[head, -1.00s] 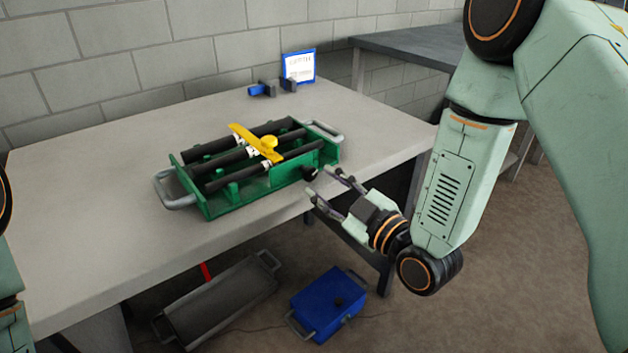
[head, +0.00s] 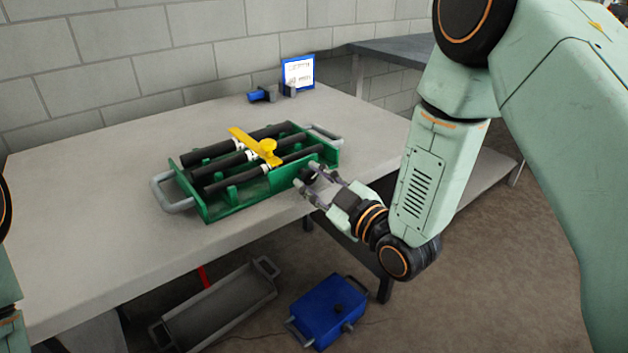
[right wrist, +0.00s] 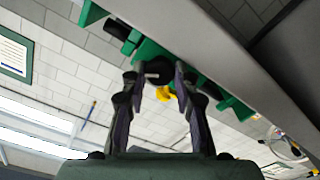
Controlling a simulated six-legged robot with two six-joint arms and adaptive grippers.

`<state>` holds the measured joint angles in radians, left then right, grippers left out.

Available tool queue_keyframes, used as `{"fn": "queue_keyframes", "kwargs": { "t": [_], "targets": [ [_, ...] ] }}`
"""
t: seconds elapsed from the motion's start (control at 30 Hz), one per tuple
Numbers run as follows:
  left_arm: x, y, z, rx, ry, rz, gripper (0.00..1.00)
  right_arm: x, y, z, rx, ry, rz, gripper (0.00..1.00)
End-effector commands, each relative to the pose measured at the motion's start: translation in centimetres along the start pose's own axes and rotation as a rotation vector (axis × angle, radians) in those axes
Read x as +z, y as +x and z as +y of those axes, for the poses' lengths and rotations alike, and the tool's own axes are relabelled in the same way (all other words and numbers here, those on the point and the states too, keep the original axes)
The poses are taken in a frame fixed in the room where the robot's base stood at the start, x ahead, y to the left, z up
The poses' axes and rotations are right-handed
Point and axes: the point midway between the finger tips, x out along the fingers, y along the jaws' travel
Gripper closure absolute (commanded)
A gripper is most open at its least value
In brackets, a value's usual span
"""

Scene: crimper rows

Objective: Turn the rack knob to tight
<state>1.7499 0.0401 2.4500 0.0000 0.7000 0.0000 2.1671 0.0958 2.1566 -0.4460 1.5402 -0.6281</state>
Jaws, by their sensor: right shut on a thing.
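The green rack (head: 240,202) stands on the table and holds several black rods with white marks. A yellow bar (head: 262,150) lies across the rods. The black rack knob (head: 308,174) sticks out of the rack's front right side. My right gripper (head: 312,182) is at the knob, with a finger on each side, shut on it. In the right wrist view the knob (right wrist: 157,73) shows between the two fingertips, with green rack parts behind it. The knob's setting cannot be read. My left gripper is out of view; only part of my left arm shows at the left edge.
The grey table (head: 90,230) is mostly bare to the left of the rack. A blue-framed sign (head: 298,71) and a blue and black tool (head: 262,95) stand at the back. A grey tray (head: 220,305) and a blue box (head: 328,312) lie below on the floor.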

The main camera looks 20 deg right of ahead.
Motion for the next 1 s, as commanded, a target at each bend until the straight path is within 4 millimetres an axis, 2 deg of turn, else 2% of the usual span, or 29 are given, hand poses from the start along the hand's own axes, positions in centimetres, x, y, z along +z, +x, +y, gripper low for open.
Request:
{"fn": "queue_keyframes", "kwargs": {
  "t": [0.1,0.43,1.0],
  "targets": [
    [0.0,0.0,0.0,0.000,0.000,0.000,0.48,0.0,0.0,0.0,0.000,0.000,-0.001,1.00],
    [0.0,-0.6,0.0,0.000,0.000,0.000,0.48,0.0,0.0,0.1,0.000,0.060,-0.001,1.00],
    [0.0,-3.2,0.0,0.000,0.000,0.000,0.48,-0.1,0.0,0.2,0.000,0.449,-0.001,1.00]
  ]
}}
